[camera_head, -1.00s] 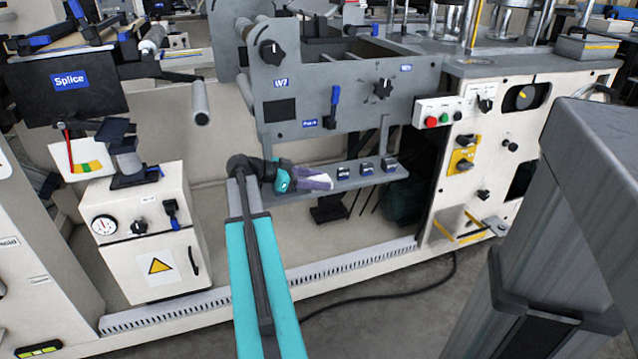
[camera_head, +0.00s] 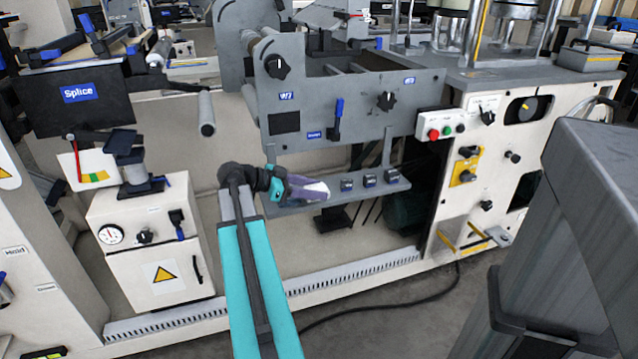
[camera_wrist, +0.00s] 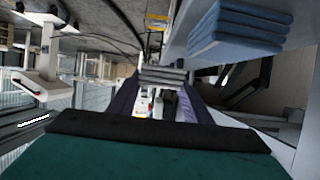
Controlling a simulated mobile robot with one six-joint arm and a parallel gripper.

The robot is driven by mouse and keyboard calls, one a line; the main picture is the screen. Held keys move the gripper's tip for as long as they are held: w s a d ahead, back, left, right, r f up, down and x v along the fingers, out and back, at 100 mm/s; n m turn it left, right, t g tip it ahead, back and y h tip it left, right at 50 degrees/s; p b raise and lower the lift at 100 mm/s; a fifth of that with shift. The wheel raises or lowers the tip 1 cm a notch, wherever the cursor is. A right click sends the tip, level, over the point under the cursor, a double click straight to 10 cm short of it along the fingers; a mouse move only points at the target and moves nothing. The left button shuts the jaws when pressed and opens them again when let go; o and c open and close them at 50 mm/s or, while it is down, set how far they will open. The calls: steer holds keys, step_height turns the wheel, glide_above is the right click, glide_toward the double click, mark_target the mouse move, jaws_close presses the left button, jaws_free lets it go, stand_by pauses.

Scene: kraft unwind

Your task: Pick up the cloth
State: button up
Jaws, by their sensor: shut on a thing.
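My gripper (camera_head: 322,192) reaches over the left part of a grey shelf on the machine front. In the wrist view its two purple fingers (camera_wrist: 160,92) point away from the camera, with a grey folded, layered cloth (camera_wrist: 163,76) between their tips. The gripper is shut on this cloth. In the head view the cloth is too small to make out clearly at the pale fingertips. A blue folded stack (camera_wrist: 240,28) lies close by at the upper right of the wrist view, apart from the fingers.
The grey shelf (camera_head: 400,184) carries several small dark blue items (camera_head: 369,181) right of my gripper. The grey machine panel (camera_head: 300,112) stands above it. A white cabinet (camera_head: 150,255) with a gauge is at left. A black cable (camera_head: 400,301) lies on the floor.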

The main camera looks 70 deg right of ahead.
steer(key=w+a+r+p, duration=0.1)
steer(key=a, duration=1)
steer(key=shift+w+a, duration=0.1)
steer(key=shift+w, duration=0.05)
steer(key=w+a+n+t+h, duration=0.1)
steer(key=w+a+n+t, duration=0.4)
steer(key=w+a, duration=0.6)
steer(key=w+a+n+t+h, duration=0.2)
steer(key=w+a+n+t, duration=0.4)
steer(key=w, duration=0.8)
steer(key=w+a+n+t+h, duration=0.1)
steer(key=w+a+n+t, duration=0.3)
steer(key=w+a, duration=0.75)
steer(key=w+a+r+n+t+y, duration=0.2)
steer(key=w+a+n+t+y, duration=0.45)
steer(key=w+a, duration=0.75)
steer(key=w+a+r+n+t+y, duration=0.2)
steer(key=a+r+n+y, duration=0.4)
steer(key=a+r, duration=0.2)
steer(key=shift+w+a+n, duration=0.3)
steer(key=shift+a+n, duration=0.05)
steer(key=shift+a, duration=0.25)
steer(key=shift+a+r+t, duration=0.1)
steer(key=shift+t, duration=0.15)
